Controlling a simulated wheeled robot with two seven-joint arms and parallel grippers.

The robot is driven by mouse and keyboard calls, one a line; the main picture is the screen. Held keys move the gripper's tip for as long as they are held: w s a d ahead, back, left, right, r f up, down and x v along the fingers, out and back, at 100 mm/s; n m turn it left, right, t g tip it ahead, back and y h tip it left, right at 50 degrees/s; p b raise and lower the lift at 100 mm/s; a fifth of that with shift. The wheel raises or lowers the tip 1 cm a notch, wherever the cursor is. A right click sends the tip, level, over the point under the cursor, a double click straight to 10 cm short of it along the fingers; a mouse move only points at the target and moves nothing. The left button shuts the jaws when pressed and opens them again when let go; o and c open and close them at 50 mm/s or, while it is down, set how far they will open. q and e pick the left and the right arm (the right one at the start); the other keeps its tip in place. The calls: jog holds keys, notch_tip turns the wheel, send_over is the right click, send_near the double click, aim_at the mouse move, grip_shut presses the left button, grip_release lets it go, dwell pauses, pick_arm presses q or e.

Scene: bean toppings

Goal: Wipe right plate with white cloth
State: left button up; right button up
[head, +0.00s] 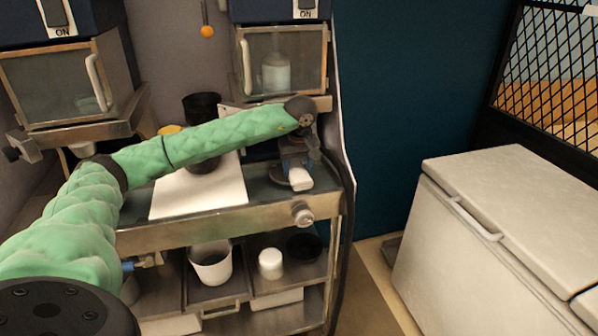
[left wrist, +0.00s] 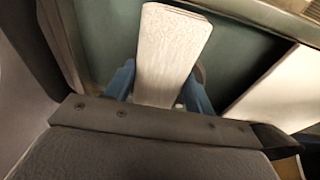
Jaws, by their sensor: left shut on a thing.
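My left gripper (head: 298,166) is over the right end of the metal counter, with its arm crossing from the left. It is shut on a folded white cloth (head: 300,180). In the left wrist view, the cloth (left wrist: 170,55) stands out between the two blue fingers. A dark teal plate surface (head: 262,193) lies under the gripper at the counter's right side; it also shows behind the cloth in the left wrist view (left wrist: 228,65). I cannot tell whether the cloth touches it. My right gripper is not in view.
A white board (head: 200,197) lies left of the plate. A dark cup (head: 202,104) stands behind my arm. A machine with a glass door (head: 284,62) is above. A lower shelf holds a white bucket (head: 211,264) and white jar (head: 270,263). A white chest (head: 500,225) stands right.

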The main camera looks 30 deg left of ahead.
pick_arm(q)
jog(key=shift+w+a+r, duration=0.1)
jog(key=shift+w+a, duration=0.05)
jog(key=shift+a, duration=0.4)
jog(key=shift+d, duration=0.15)
jog(key=shift+s+d, duration=0.2)
jog(key=shift+s+d+f+b, duration=0.25)
jog(key=shift+s+f+b, duration=0.1)
jog(key=shift+s+b, duration=0.1)
jog(key=shift+s+d, duration=0.3)
jog(key=shift+d, duration=0.25)
jog(key=shift+f, duration=0.1)
jog(key=shift+w, duration=0.1)
